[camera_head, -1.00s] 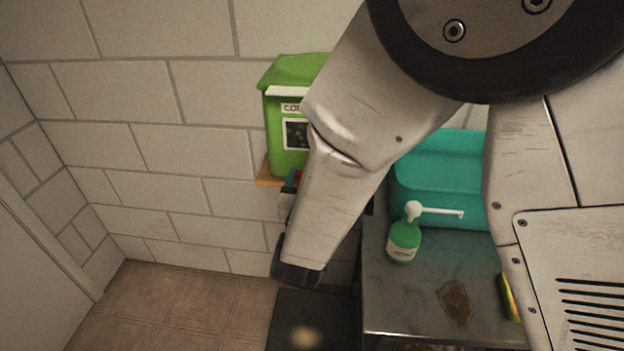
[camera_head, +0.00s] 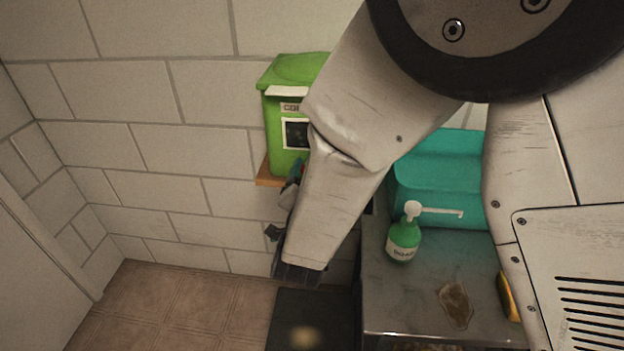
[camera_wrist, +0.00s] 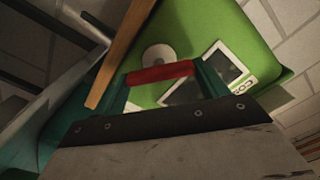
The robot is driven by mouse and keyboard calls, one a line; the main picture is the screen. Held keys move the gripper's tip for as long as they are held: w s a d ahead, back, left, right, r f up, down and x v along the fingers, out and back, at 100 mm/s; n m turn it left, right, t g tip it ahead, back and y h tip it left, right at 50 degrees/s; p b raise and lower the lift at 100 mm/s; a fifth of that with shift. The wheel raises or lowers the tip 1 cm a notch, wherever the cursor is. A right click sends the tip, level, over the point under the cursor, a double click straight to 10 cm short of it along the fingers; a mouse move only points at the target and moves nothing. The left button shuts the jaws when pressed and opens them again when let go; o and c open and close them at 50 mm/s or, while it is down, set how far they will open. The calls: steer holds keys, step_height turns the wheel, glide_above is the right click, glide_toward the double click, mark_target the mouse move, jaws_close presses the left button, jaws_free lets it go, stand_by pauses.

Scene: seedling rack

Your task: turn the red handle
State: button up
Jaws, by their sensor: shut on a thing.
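The red handle (camera_wrist: 158,73) is a short bar in the middle of the wrist view, slightly tilted, in front of the green box (camera_wrist: 225,50). My gripper (camera_wrist: 162,79) is shut on the handle, with one teal finger at each end of it. In the head view my forearm hides most of the gripper and the handle. Small dark and bluish gripper parts show at the forearm's left edge, just under the green box (camera_head: 275,130).
A wooden shelf (camera_head: 268,173) carries the green box on the tiled wall. To the right, a grey worktop (camera_head: 385,295) holds a green pump bottle (camera_head: 404,240), a teal tub (camera_head: 440,180) and a yellow item (camera_head: 508,297). Tiled floor is free at lower left.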

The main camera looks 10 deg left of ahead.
steer(key=m, duration=1.9)
steer(key=f+m, duration=0.1)
steer(key=m, duration=0.8)
steer(key=shift+s+a, duration=0.1)
steer(key=shift+m, duration=0.3)
steer(key=o, duration=1)
steer(key=shift+r, duration=0.1)
steer(key=shift+s, duration=3.85)
